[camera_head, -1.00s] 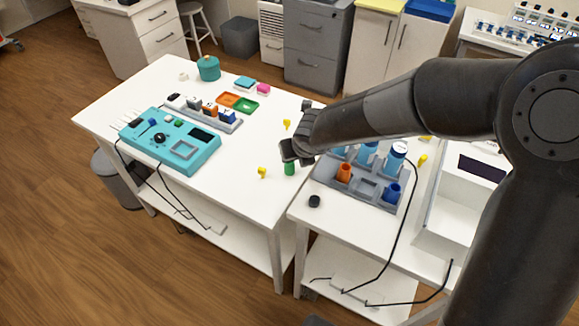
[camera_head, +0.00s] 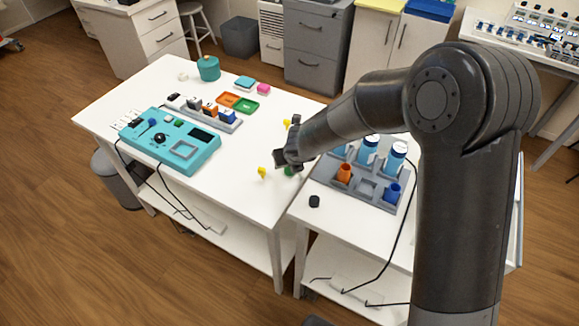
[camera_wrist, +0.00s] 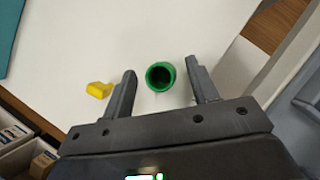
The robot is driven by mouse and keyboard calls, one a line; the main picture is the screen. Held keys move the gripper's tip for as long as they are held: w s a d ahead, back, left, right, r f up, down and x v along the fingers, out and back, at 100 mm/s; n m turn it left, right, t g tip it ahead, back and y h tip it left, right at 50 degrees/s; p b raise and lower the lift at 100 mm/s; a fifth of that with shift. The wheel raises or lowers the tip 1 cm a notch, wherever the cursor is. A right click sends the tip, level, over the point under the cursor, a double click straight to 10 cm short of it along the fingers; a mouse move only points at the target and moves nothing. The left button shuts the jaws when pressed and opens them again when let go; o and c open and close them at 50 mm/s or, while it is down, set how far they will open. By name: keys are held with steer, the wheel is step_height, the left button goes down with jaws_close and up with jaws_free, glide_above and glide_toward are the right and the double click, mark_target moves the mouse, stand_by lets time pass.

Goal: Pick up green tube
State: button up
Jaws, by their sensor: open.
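The green tube (camera_wrist: 160,76) stands upright on the white table, its open top facing the camera in the wrist view. It lies between the two fingers of my open gripper (camera_wrist: 160,88), with a gap to each finger, near the fingertips. In the head view the green tube (camera_head: 289,171) shows only in part, below my gripper (camera_head: 287,157), which hides the rest. I cannot tell exactly how high the fingers are relative to the tube's rim.
A yellow piece (camera_wrist: 99,90) lies just outside the left finger. On the second table, a grey rack (camera_head: 367,189) holds an orange cup and blue containers; a black cap (camera_head: 314,201) lies near its edge. A teal device (camera_head: 170,141) sits at left on the white table (camera_head: 225,185).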

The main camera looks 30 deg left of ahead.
steer(key=shift+w+a+f, duration=0.15)
steer(key=shift+w+f, duration=0.05)
steer(key=shift+f, duration=0.25)
steer(key=shift+c, duration=0.3)
steer(key=c, duration=1)
